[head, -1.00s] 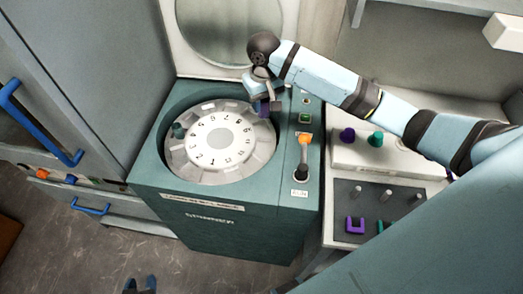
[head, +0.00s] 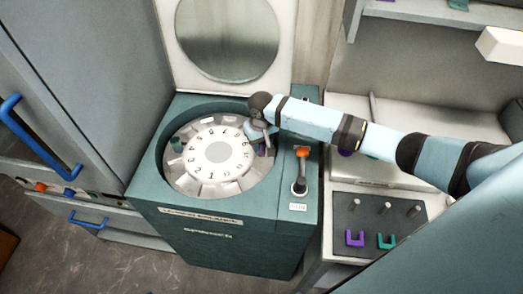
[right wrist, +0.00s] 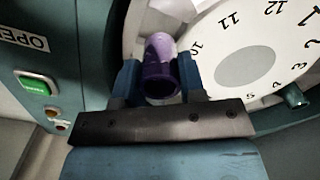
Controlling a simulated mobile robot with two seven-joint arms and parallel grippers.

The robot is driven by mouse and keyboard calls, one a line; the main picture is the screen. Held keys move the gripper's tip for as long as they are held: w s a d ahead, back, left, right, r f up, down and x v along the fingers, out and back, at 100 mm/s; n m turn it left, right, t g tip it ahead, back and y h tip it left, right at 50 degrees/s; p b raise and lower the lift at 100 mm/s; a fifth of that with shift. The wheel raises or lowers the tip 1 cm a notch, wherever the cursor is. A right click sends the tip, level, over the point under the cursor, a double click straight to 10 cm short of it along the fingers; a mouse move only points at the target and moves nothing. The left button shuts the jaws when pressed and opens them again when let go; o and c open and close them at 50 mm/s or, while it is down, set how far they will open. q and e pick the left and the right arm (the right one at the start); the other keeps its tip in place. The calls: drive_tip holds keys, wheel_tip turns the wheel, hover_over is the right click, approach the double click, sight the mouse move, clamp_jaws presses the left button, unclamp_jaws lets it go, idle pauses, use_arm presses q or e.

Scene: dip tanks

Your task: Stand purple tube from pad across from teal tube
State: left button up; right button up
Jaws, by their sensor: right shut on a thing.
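My right gripper (head: 262,146) is shut on the purple tube (right wrist: 159,76) over the right side of the round numbered rotor (head: 219,178). In the right wrist view my gripper (right wrist: 160,84) has a blue finger on each side of the tube, near the number 10. I look into its dark open end. I cannot tell whether its lower end is in a slot. The teal tube (head: 177,145) stands at the rotor's left edge, roughly opposite the purple tube; it also shows in the right wrist view (right wrist: 295,97). My left gripper is not in view.
The teal machine's (head: 200,240) round lid is raised behind the rotor. An orange-knobbed lever (head: 302,153) stands right of the rotor. On the right bench, a dark pad (head: 375,212) carries pegs, a purple bracket (head: 355,238) and a teal bracket (head: 387,241).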

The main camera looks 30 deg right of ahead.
drive_tip(key=shift+f, duration=2.1)
drive_tip(key=shift+f, duration=0.1)
drive_tip(key=o, duration=0.9)
drive_tip(key=shift+o, duration=0.2)
wheel_tip(320, 180, up, 12)
